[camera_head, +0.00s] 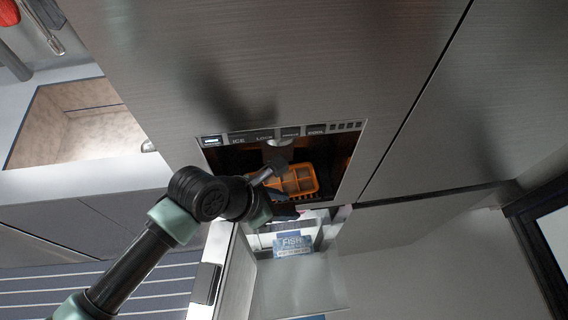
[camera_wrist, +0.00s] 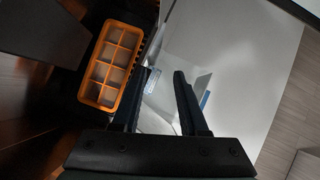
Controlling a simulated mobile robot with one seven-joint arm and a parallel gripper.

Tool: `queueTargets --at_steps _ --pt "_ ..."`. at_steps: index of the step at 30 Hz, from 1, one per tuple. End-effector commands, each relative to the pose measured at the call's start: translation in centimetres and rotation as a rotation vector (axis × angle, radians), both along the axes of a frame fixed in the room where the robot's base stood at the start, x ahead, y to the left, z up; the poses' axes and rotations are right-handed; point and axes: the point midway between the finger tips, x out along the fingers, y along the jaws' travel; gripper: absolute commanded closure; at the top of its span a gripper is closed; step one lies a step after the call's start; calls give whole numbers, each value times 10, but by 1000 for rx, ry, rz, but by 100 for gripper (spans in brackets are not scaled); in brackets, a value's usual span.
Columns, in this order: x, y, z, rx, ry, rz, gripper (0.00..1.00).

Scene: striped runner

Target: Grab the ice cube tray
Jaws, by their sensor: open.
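The ice cube tray (camera_head: 297,181) is orange with pale square compartments. It sits inside the dark dispenser recess of the fridge door in the head view, partly hidden by my arm. In the wrist view the tray (camera_wrist: 111,65) lies left of my gripper's fingers, outside the gap between them. My gripper (camera_wrist: 163,72) is open and empty, its two dark fingers spread. In the head view my gripper (camera_head: 280,203) is at the lower part of the recess, close to the tray, and its fingertips are hard to make out.
The dispenser recess has a labelled panel (camera_head: 283,132) along its top and dark side walls. Below it an open compartment shows a blue FISH box (camera_head: 292,245). A wide metal fridge door (camera_head: 270,60) surrounds the recess.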

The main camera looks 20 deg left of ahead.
Motion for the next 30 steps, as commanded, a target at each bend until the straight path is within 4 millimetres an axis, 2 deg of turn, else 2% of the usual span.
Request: queueTargets --at_steps 1,3,6,18,26,30 --pt "4 20 6 92 4 -30 57" --pt "8 40 9 176 8 -49 57" --pt "12 51 7 229 12 -62 57" --pt "35 36 -51 232 12 -61 57" --pt "40 31 -64 231 12 -61 57" --pt "47 23 -78 229 13 -60 57"
